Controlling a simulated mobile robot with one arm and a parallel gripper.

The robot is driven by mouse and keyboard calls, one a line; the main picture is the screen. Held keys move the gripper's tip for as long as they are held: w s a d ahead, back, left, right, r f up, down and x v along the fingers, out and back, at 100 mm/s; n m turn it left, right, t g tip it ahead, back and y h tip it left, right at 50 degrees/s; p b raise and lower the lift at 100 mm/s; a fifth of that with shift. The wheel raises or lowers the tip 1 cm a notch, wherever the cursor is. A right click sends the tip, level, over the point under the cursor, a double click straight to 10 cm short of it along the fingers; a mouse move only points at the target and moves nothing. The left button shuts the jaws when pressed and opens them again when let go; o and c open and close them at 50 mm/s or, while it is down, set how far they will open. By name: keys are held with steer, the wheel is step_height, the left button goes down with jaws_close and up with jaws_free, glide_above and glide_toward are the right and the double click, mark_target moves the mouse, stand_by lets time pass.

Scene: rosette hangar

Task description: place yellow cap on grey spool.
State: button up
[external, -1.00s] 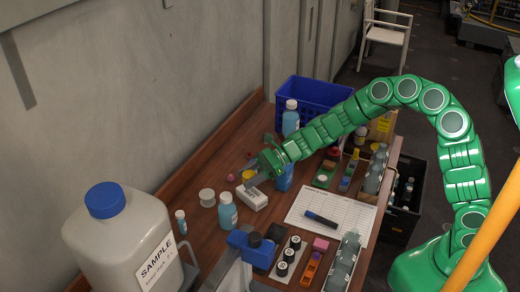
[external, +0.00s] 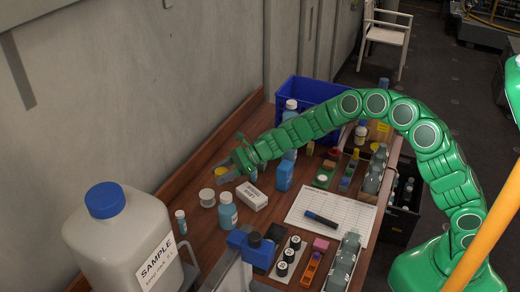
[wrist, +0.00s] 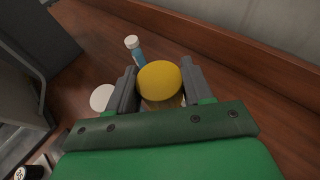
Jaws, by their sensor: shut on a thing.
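The yellow cap (wrist: 159,78) sits between the two grey fingers of my gripper (wrist: 158,86) in the wrist view. It also shows in the external view (external: 221,172), at the tip of my gripper (external: 229,174), which is shut on it above the table. A pale grey round thing, apparently the grey spool (external: 207,198), stands on the table just below and left of my gripper in the external view. Its pale top (wrist: 102,97) shows left of my fingers in the wrist view. The cap and spool are apart.
A small blue vial with a white cap (external: 180,221) and a blue bottle (external: 227,211) stand near the spool. A white box (external: 252,196) lies to the right. The large sample jug (external: 122,240) is in front left. The wall borders the table's left side.

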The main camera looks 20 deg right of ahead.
glide_above(207, 194)
steer(key=shift+f, duration=4.85)
steer(key=shift+f, duration=0.1)
steer(key=o, duration=1)
steer(key=shift+d, duration=0.1)
steer(key=shift+v, duration=5.9)
